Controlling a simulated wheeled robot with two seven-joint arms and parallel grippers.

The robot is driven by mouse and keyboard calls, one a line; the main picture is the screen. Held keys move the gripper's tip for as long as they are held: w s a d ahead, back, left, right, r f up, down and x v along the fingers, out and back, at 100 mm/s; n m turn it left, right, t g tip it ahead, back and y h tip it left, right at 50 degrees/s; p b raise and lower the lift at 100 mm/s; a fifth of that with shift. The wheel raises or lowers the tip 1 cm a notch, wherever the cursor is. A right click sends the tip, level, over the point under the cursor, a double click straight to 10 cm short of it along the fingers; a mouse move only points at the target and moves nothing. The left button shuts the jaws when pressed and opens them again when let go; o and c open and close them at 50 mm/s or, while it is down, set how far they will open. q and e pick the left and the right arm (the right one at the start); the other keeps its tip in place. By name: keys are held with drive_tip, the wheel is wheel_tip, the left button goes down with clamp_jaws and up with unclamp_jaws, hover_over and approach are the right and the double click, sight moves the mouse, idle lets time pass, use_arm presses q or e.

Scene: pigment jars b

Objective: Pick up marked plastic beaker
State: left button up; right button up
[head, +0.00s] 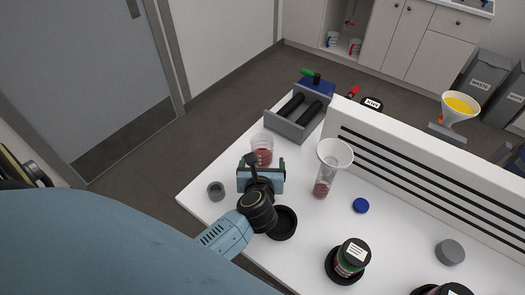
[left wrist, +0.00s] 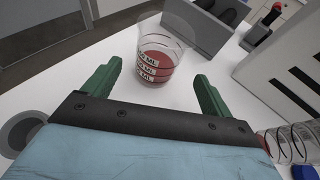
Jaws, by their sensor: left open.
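The marked plastic beaker (head: 262,146) stands upright on the white table, clear with red contents. In the left wrist view the beaker (left wrist: 157,57) shows printed volume labels on its side and sits just beyond and between my fingertips. My left gripper (head: 262,166) is in front of it; its two green fingers (left wrist: 157,80) are spread apart with nothing between them. Part of the beaker's lower side is hidden by the gripper in the head view. My right gripper is in neither view.
A clear cup with a funnel-like top (head: 323,181) stands right of the gripper. A grey roller rack (head: 287,126) is behind the beaker. A small grey cup (head: 215,190), a black dish (head: 283,222), a blue cap (head: 361,205) and a lidded jar (head: 350,257) also stand on the table.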

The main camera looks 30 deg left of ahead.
sight(261, 159)
use_arm(q)
drive_tip(key=shift+w+a+f, duration=0.15)
drive_tip(key=shift+w+a, duration=0.05)
drive_tip(key=shift+w, duration=0.1)
drive_tip(key=shift+w+a+f, duration=0.15)
drive_tip(key=shift+w+a, duration=0.25)
drive_tip(key=shift+w, duration=0.2)
drive_tip(key=x, duration=0.3)
drive_tip(key=shift+w+a+f, duration=0.1)
drive_tip(key=shift+w+a, duration=0.05)
drive_tip(key=shift+a, duration=0.05)
drive_tip(key=shift+w+a, duration=0.1)
drive_tip(key=shift+w, duration=0.05)
drive_tip(key=shift+c, duration=0.2)
drive_tip(key=c, duration=1)
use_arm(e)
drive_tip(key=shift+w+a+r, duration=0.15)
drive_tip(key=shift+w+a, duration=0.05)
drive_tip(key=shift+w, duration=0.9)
use_arm(q)
drive_tip(key=shift+c, duration=0.2)
